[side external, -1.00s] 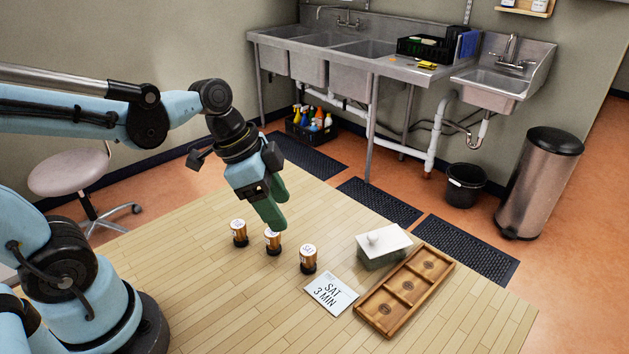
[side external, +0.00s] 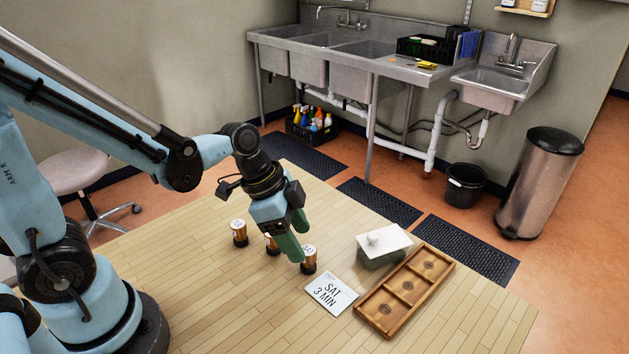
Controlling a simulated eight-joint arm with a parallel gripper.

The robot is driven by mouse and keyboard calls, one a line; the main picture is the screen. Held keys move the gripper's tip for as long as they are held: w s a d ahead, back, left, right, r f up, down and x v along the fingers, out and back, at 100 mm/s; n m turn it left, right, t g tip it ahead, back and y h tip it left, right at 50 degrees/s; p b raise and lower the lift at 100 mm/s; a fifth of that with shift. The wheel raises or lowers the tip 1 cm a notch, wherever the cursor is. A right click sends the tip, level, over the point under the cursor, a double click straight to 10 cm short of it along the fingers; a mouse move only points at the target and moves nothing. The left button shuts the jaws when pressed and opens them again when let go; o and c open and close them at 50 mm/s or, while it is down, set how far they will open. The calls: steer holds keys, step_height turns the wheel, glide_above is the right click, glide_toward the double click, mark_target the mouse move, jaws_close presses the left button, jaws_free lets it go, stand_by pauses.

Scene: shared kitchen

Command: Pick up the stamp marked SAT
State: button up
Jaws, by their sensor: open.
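Three small stamps with brown bodies, white labels and dark bases stand upright in a row on the wooden table. The left stamp (side external: 239,233) is in clear view. The middle stamp (side external: 268,243) is partly hidden behind my gripper. The right stamp (side external: 309,260) stands nearest the card; the lettering on its top is too small to read surely. My gripper (side external: 296,252) has green fingers pointing down. It is open, with its tips just left of the right stamp's upper part; I cannot tell whether they touch it. A white card (side external: 331,293) reads "SAT 3 MIN".
A lidded box with a white top (side external: 384,241) stands right of the stamps. A wooden tray (side external: 372,309) with three compartments lies beside it. The table (side external: 230,305) is clear in front of the stamps. Sinks and a bin (side external: 540,185) stand beyond the table.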

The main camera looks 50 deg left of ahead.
mark_target(305, 250)
steer(key=shift+d+x, duration=0.2)
steer(key=shift+x, duration=2.35)
steer(key=shift+s, duration=0.1)
steer(key=c, duration=1.1)
steer(key=shift+c, duration=0.2)
steer(key=shift+r, duration=0.1)
